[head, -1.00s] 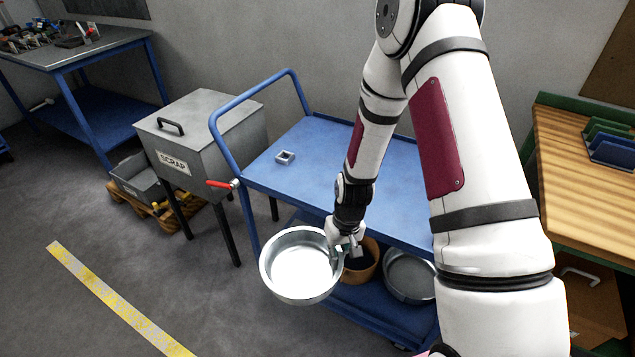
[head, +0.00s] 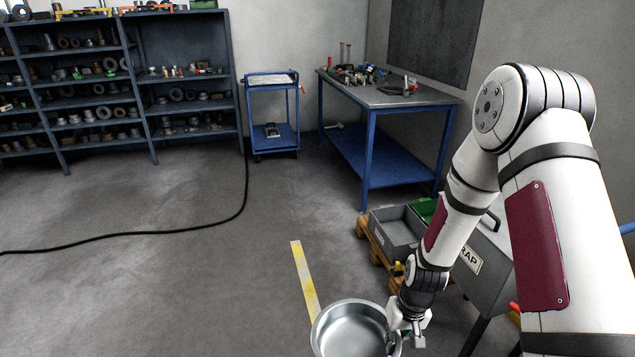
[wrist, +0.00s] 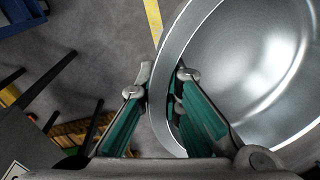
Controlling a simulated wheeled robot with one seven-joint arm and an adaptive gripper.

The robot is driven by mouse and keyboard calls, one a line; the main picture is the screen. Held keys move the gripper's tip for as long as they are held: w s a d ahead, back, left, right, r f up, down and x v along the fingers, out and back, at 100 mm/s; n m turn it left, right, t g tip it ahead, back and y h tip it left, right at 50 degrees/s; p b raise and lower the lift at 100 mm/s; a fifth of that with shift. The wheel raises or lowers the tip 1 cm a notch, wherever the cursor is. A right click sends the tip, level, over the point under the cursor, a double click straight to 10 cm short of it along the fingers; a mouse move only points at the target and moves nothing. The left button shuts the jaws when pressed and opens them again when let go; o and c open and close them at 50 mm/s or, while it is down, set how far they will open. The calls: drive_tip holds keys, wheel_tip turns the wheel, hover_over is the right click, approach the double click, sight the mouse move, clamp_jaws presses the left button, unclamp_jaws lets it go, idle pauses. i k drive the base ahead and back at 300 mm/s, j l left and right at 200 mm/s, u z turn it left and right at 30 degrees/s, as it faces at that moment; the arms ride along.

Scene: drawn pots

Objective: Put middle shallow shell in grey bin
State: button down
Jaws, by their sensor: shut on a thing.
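A shallow round metal shell (head: 352,328) is held out in front of me at the bottom of the head view. My gripper (head: 408,333) is shut on its rim. In the wrist view my gripper (wrist: 160,95) has one finger on each side of the wall of the shell (wrist: 245,60), which is empty inside. A grey bin (head: 397,226) stands low on a wooden pallet beyond my gripper, apart from the shell. A green bin beside it is partly hidden by my arm.
The grey SCRAP box (head: 492,280) on legs stands right of the pallet (head: 378,248), partly behind my arm. A blue workbench (head: 368,140), a small blue trolley (head: 272,110) and shelves (head: 100,90) stand farther back. A black cable (head: 150,233) crosses the open floor at left.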

sight(396, 236)
drive_tip(key=i+j+u, duration=0.15)
drive_tip(key=i, duration=0.65)
drive_tip(key=i+j+u, duration=0.15)
drive_tip(key=i, duration=0.65)
drive_tip(key=i+j+z, duration=0.1)
drive_tip(key=i+z, duration=0.3)
drive_tip(key=i+j+z, duration=0.3)
drive_tip(key=i+z, duration=0.15)
drive_tip(key=i+j+z, duration=0.8)
drive_tip(key=j, duration=0.1)
